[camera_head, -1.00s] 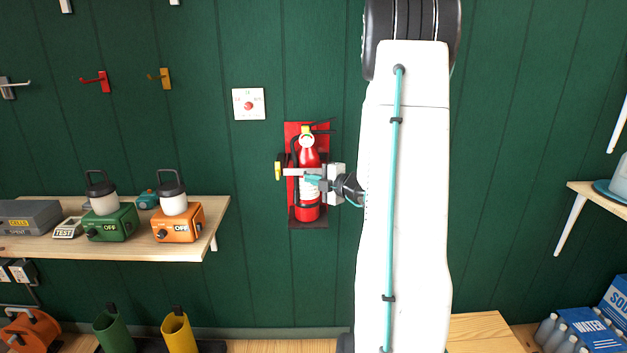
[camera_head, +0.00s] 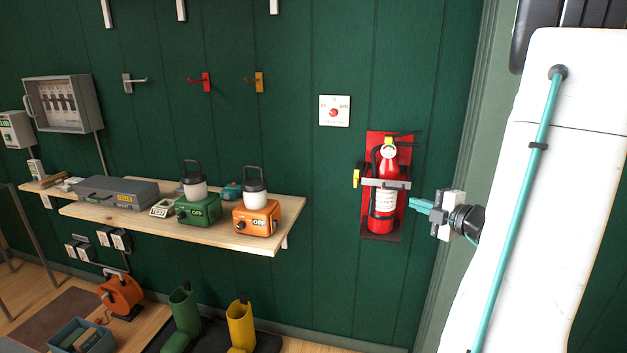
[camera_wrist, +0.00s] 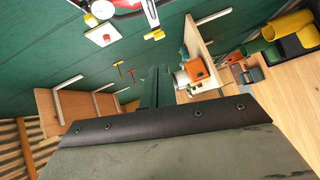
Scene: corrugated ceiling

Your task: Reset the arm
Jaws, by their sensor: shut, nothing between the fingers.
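My gripper (camera_head: 424,208) is at the right of the head view, to the right of the red fire extinguisher (camera_head: 384,205). Its teal fingers are together and hold nothing. The fingers point left and appear apart from the extinguisher. In the wrist view the gripper's fingers (camera_wrist: 157,88) show as dark green pieces near the middle. My white arm fills the right side of the head view.
A wooden shelf (camera_head: 285,235) at left holds a green lantern (camera_head: 198,211), an orange lantern (camera_head: 256,218) and a grey case (camera_head: 117,191). A red-button panel (camera_head: 334,111) and several hooks are on the green wall. Boots (camera_head: 240,327) stand on the floor below.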

